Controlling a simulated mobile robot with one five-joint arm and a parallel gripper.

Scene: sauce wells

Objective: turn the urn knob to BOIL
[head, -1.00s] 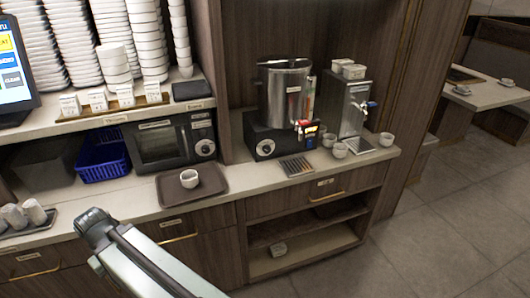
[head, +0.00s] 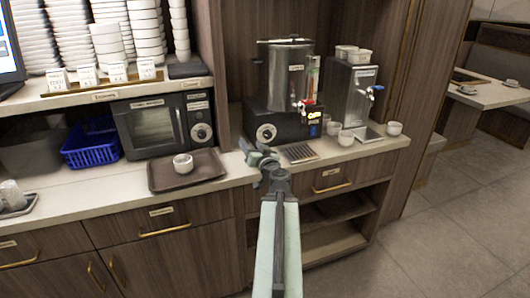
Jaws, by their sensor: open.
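The urn (head: 287,72) is a tall steel cylinder on a black base at the back of the counter, with a red-handled tap at its front. The urn knob (head: 266,133) is a round, pale-rimmed dial on the left of the base's front. Its markings are too small to read, so I cannot tell its setting. My gripper (head: 251,151) is open and empty, at the counter's front edge, below and left of the knob and apart from it in the picture. My arm comes up from the bottom of the view.
A drip grate (head: 299,153) lies before the urn. A steel dispenser (head: 352,95) and several cups stand to the right.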

